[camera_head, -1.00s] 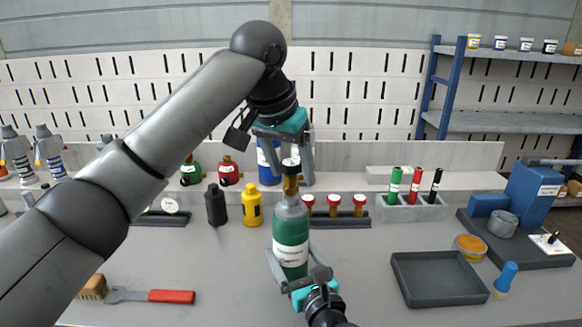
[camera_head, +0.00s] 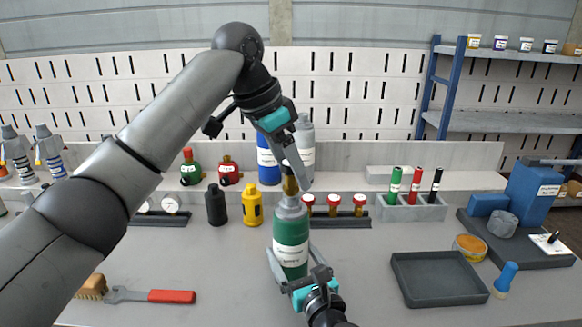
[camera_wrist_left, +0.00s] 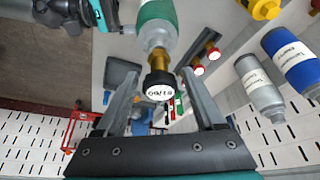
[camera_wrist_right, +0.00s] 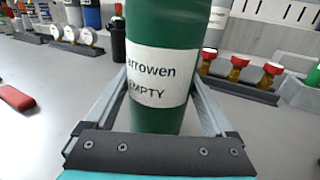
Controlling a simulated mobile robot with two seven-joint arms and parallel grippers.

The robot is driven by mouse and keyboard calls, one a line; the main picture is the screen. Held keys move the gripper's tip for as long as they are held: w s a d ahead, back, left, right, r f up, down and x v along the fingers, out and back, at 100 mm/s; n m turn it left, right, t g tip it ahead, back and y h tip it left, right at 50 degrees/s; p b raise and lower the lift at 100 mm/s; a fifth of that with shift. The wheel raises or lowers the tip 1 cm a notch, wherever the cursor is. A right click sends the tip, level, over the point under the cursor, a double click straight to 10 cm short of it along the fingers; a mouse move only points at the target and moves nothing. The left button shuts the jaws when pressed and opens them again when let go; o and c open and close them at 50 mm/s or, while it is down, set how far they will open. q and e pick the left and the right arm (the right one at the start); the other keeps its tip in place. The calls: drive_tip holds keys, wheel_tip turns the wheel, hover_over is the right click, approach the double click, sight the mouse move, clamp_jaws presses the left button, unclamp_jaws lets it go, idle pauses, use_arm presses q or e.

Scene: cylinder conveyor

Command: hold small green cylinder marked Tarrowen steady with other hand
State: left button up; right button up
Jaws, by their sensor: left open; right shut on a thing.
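The small green cylinder (camera_head: 291,240) stands upright on the grey bench, with a grey shoulder and a brass valve (camera_head: 290,184) on top. In the right wrist view its white label (camera_wrist_right: 160,77) shows "arrowen" and "EMPTY". My right gripper (camera_head: 293,268) is shut on the lower body, one finger on each side. My left gripper (camera_head: 292,163) is open above the cylinder, tilted, its fingers around the valve's top. In the left wrist view the valve's black knob with a white marked face (camera_wrist_left: 159,85) lies between the open fingers; I cannot tell whether they touch it.
Behind stand a black cap (camera_head: 215,205), a yellow cap (camera_head: 252,206), a blue cylinder (camera_head: 268,160) and a rack of red-topped brass valves (camera_head: 334,207). A dark tray (camera_head: 437,279) lies right. A red-handled wrench (camera_head: 150,296) lies left. The bench between is clear.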

sight(290, 187)
use_arm(q)
drive_tip(key=m+g, duration=0.1)
drive_tip(key=m, duration=0.4)
drive_tip(key=shift+g+h, duration=0.4)
drive_tip(key=m+g, duration=0.1)
drive_tip(key=m, duration=0.1)
drive_tip(key=m+g, duration=0.1)
drive_tip(key=m, duration=0.2)
drive_tip(key=shift+y, duration=0.3)
drive_tip(key=shift+m, duration=0.5)
drive_tip(key=shift+f, duration=1.25)
drive_tip(key=shift+c, duration=0.3)
